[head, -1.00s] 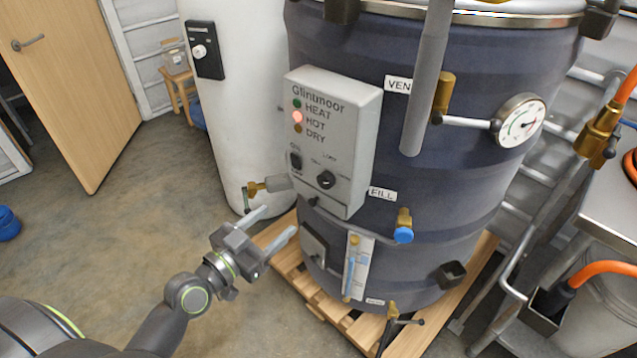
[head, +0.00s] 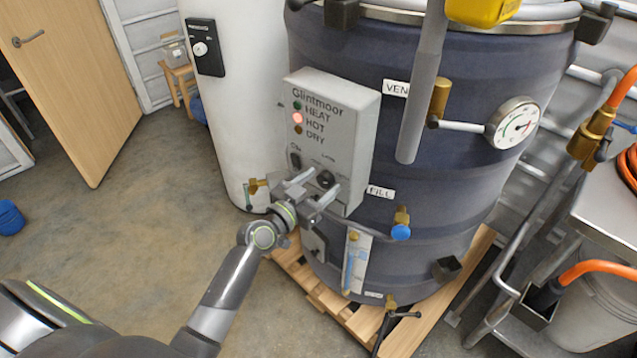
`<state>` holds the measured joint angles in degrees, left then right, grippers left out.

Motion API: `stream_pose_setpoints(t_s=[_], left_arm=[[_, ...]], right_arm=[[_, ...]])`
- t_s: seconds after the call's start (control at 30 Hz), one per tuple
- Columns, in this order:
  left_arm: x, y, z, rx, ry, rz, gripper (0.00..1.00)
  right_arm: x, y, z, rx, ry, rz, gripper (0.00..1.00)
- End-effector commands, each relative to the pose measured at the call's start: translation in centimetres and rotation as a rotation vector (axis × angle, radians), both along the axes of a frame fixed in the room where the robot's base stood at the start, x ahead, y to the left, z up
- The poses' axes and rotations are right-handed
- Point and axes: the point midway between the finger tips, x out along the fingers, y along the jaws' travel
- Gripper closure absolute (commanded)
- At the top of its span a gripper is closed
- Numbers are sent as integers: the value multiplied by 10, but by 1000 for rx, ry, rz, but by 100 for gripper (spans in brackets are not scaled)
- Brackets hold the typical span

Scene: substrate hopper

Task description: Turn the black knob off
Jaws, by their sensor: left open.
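The black knob (head: 325,179) sits at the lower right of the grey Glintmoor control box (head: 350,130) on the dark blue vessel (head: 440,60). A black switch (head: 295,160) is to its left. The red HOT lamp (head: 297,119) is lit. The HEAT and DRY lamps look dark. My left gripper (head: 318,189) is open at the box's lower front, its two fingers pointing toward the knob. The fingers partly cover the lower panel and the knob's lower edge. I cannot tell whether they touch the knob. My right gripper is not in view.
A grey vent pipe (head: 422,90) hangs right of the box. A fill valve with a blue cap (head: 401,232) sits below right. The vessel stands on a wooden pallet (head: 335,307). A white tank (head: 240,110) stands behind left.

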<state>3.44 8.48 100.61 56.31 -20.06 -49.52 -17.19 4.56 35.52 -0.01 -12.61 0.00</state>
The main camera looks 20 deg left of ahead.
Motion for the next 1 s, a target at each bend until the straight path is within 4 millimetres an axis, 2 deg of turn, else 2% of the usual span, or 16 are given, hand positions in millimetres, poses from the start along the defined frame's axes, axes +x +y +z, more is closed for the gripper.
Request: stream_pose_setpoints(t_s=[0.2,0.53,0.77,1.0], left_arm=[[0,0,0,0,0,0,42],[0,0,0,0,0,0,85],[0,0,0,-15,5,0,85],[0,1,0,-113,35,1,85]], right_arm=[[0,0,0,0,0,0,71],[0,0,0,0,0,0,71],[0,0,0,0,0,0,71],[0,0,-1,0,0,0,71]])
